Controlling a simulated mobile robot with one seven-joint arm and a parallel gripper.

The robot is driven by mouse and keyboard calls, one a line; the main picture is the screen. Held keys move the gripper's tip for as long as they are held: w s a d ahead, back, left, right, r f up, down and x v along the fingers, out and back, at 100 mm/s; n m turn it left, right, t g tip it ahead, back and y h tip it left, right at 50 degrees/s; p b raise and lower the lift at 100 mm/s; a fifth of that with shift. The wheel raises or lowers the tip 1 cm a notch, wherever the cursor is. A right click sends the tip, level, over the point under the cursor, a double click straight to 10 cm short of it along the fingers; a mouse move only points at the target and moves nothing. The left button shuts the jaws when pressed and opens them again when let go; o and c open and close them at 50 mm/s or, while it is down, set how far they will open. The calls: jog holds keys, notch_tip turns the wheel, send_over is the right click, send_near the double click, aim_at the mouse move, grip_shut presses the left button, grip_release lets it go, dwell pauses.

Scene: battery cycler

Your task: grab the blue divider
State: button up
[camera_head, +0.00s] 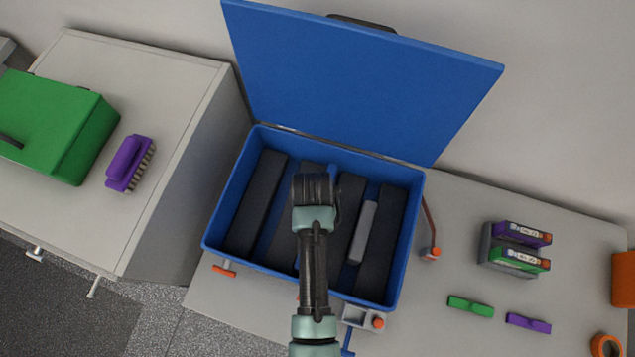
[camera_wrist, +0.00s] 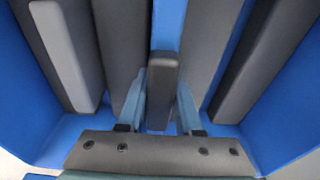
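The blue divider (camera_head: 332,172) is a thin upright strip between dark bars inside the open blue case. In the head view most of it is hidden under my arm. In the wrist view its blue length (camera_wrist: 169,25) runs up from the middle. A dark block (camera_wrist: 163,85) stands at its near end and hides part of it. My gripper (camera_wrist: 163,92) points down into the case. Its two fingers are spread apart, one on each side of the dark block. I cannot tell whether either finger touches it. The head view hides the fingertips.
The blue case (camera_head: 212,222) has tall walls around my gripper and a raised lid (camera_head: 360,80) behind. A grey bar (camera_head: 362,232) lies right of the divider. A green box (camera_head: 50,125) and purple brush (camera_head: 130,163) are left. Cartridges (camera_head: 515,250) stand on the right table.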

grip_shut()
jog(key=shift+r, duration=0.15)
